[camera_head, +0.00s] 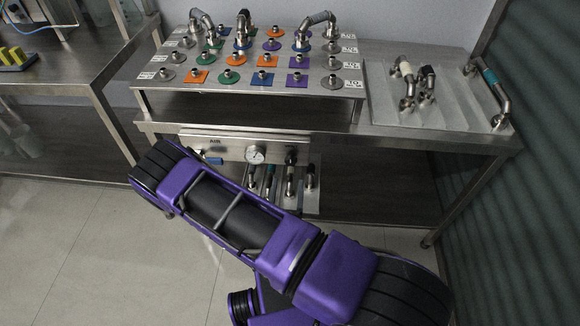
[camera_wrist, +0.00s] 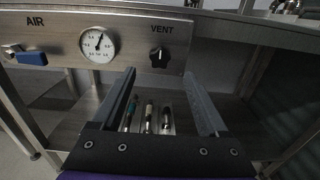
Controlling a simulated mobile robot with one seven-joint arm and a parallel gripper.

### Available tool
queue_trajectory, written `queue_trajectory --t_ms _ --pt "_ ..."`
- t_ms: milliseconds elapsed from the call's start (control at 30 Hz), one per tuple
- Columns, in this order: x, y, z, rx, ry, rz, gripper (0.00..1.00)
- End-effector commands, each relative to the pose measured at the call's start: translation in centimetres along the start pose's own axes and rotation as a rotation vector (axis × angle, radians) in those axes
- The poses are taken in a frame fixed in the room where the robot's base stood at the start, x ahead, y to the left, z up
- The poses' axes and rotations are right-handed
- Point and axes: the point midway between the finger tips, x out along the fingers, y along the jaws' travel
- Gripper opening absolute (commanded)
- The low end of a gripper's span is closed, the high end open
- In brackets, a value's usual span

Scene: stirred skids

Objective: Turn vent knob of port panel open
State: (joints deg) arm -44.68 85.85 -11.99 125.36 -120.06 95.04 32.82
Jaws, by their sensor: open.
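The vent knob (camera_wrist: 159,57) is a black knob under the word VENT on the right part of the port panel (camera_wrist: 124,55). In the head view the vent knob (camera_head: 291,156) shows at the panel's right end, and the panel (camera_head: 228,149) hangs under the table's front edge. My gripper (camera_wrist: 163,85) is open and empty in the wrist view, its two long fingers apart. The knob appears beyond and between the fingertips, not touched. In the head view my purple arm hides the gripper.
A gauge (camera_wrist: 99,44) and a blue-handled AIR valve (camera_wrist: 27,56) sit left of the knob. Several fittings (camera_wrist: 148,115) stand on a lower shelf. Above, the table holds a raised rack (camera_head: 345,97) of ports and a tray (camera_head: 384,112) with pipe pieces.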

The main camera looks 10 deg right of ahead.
Motion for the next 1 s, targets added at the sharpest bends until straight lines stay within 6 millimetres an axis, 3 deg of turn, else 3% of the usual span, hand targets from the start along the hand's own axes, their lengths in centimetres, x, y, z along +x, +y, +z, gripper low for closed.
queue_trajectory --t_ms 100,333,500,800,1000 --pt "2.7 -0.1 0.0 0.002 -0.003 -0.003 0.77" --pt "6.4 0.0 0.0 0.002 -0.003 -0.001 0.77" --pt "7.6 0.0 0.1 0.001 -0.002 -0.001 0.77" --pt "7.8 0.0 0.1 0.0 -0.001 0.0 0.77" --pt "7.8 0.0 0.1 0.0 -0.001 0.0 0.41"
